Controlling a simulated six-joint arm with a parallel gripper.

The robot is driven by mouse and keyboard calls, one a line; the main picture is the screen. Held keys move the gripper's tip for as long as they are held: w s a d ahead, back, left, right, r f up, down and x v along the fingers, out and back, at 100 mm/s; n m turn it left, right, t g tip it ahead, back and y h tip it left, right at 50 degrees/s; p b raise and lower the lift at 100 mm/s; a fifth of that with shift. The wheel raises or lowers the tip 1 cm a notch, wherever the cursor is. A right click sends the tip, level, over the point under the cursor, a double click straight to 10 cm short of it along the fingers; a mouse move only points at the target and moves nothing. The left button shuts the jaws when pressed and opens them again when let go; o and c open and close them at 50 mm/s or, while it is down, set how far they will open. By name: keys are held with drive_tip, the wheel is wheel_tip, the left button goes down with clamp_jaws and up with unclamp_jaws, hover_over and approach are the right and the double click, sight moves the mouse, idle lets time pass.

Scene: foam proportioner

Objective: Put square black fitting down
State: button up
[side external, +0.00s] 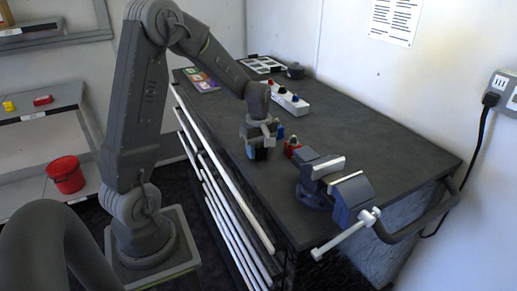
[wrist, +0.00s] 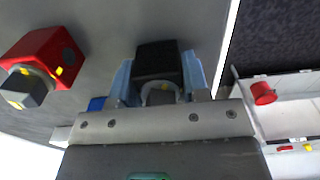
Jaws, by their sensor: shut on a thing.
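The square black fitting (wrist: 157,58) sits between the fingers of my gripper (wrist: 158,80) in the wrist view. My gripper is shut on it, with a finger against each side. In the side view my gripper (side external: 260,145) points down low over the dark workbench (side external: 350,130), close to its left edge. The fitting shows there only as a small dark shape under the fingers (side external: 261,155). I cannot tell whether it touches the bench top.
A red fitting with a grey end (wrist: 48,62) stands beside my gripper; it also shows in the side view (side external: 293,147). A blue vise (side external: 335,187) stands at the right. A white box with knobs (side external: 291,102) lies behind. A red bucket (side external: 66,174) is off the bench. The bench's right middle is clear.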

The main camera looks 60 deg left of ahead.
drive_tip(key=o, duration=1.1)
drive_tip(key=shift+f, duration=0.15)
wheel_tip(320, 180, up, 12)
drive_tip(key=shift+f, duration=0.1)
drive_tip(key=shift+d+r, duration=0.15)
drive_tip(key=shift+r, duration=0.15)
drive_tip(key=s+d+r+m+t, duration=0.1)
drive_tip(key=s+d+m+t, duration=0.1)
drive_tip(key=s+d+m, duration=0.3)
drive_tip(key=s+d+r+m+t, duration=0.1)
drive_tip(key=s+d+m, duration=0.3)
drive_tip(key=d+m, duration=0.3)
drive_tip(key=s+d+r+m+t, duration=0.1)
drive_tip(key=s+d+m+t, duration=0.1)
drive_tip(key=s+d+m, duration=0.3)
drive_tip(key=shift+s+d+r+m+t, duration=0.15)
drive_tip(key=shift+s+d+m, duration=0.1)
drive_tip(key=shift+d, duration=0.4)
drive_tip(key=shift+s+d+r+m+t, duration=0.15)
drive_tip(key=shift+d+m, duration=0.1)
drive_tip(key=shift+d, duration=0.4)
